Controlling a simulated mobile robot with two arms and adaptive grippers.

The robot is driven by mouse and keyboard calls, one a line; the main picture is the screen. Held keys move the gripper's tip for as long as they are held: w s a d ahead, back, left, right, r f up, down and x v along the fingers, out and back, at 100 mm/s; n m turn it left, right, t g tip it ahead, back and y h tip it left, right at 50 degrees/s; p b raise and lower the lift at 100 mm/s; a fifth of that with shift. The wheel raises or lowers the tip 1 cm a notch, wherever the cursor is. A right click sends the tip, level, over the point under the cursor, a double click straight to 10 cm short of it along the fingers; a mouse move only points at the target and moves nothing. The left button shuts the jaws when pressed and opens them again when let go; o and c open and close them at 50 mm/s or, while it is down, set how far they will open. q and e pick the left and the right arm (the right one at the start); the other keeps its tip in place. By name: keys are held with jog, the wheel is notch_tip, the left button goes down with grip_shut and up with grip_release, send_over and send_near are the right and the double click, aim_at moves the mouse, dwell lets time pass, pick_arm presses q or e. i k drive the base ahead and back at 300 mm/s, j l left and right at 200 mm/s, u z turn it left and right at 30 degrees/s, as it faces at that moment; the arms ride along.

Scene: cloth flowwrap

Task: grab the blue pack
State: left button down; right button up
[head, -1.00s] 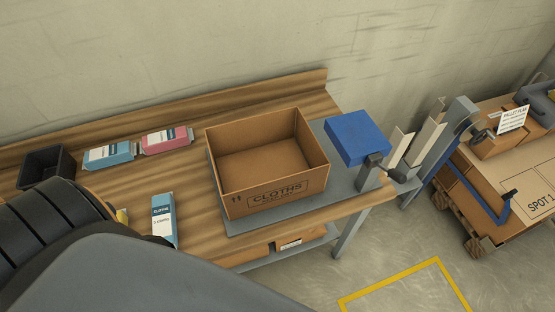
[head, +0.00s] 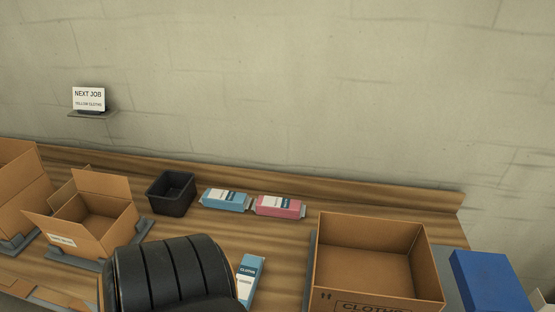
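A blue pack (head: 224,200) with a white label lies on the wooden bench near the wall, just left of a pink pack (head: 278,206). A second blue pack (head: 250,272), marked CLOTHS, lies nearer to me. Its lower left part is hidden behind a black ribbed part of my own arm. Neither gripper shows, so I cannot see where they are relative to the packs.
A large open carton (head: 375,286) marked CLOTHS stands right of the packs, with a blue block-shaped device (head: 490,282) beyond it. A small black bin (head: 171,194) stands left of the packs. An open carton (head: 85,236) sits farther left. A NEXT JOB sign (head: 88,99) stands on a wall shelf.

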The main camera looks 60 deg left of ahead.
aim_at(248, 275)
jog(key=u, duration=0.5)
jog(key=l+u, duration=0.1)
jog(key=u, duration=0.35)
jog(key=k+u, duration=0.1)
jog(key=u, duration=0.4)
